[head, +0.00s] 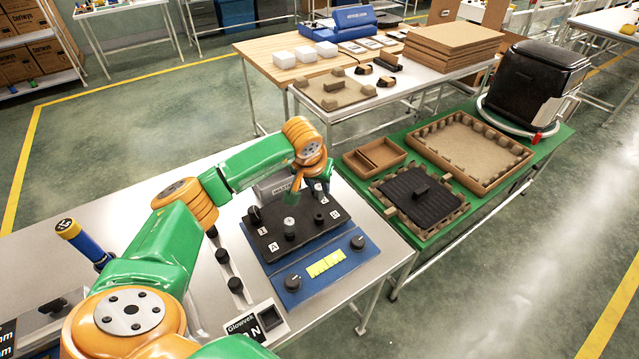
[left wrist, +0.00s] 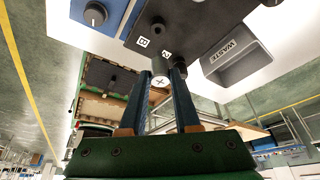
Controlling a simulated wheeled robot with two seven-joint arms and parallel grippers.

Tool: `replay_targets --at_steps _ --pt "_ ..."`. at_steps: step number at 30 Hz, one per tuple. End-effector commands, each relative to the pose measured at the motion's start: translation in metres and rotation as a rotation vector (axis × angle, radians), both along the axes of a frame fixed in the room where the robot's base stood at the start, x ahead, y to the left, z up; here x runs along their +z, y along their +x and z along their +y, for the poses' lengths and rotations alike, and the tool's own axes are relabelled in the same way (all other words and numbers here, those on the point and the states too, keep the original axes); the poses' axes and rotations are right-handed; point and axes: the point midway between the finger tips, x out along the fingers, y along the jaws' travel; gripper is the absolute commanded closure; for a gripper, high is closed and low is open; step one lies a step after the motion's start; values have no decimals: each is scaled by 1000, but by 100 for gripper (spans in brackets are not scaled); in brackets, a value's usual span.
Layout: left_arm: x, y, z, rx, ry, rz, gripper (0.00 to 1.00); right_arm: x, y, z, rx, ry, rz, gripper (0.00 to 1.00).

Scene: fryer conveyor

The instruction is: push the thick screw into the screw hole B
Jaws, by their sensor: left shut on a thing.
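My left gripper (head: 319,188) hangs over the back right edge of the black board (head: 268,233). In the left wrist view its two blue fingers (left wrist: 164,96) are closed around a screw (left wrist: 160,81) with a pale cross-slotted head. A black post (left wrist: 158,28) stands close to that label. The hole at B is not clearly visible. My right gripper is not in view.
The board rests on a blue device (head: 309,276) with knobs and a yellow-green display. The grey waste bin (left wrist: 233,62) is beside the board. Several short parts stand on the board. A green table (head: 424,236) with brown trays is to the right, across a gap.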

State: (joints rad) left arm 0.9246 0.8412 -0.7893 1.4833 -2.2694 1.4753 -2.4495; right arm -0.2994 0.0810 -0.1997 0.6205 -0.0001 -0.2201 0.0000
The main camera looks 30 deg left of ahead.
Motion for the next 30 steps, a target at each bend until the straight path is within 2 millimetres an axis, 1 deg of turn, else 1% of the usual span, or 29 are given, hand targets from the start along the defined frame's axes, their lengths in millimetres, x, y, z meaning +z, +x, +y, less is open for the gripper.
replay_targets --at_steps 1,20,25,30 --pt "-6 0 0 0 -1 0 100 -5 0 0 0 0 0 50" --pt "-44 0 0 0 0 1 100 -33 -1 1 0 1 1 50" --pt "-41 0 0 0 0 0 100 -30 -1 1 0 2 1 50" --pt "-43 -1 0 0 1 0 100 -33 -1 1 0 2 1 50"
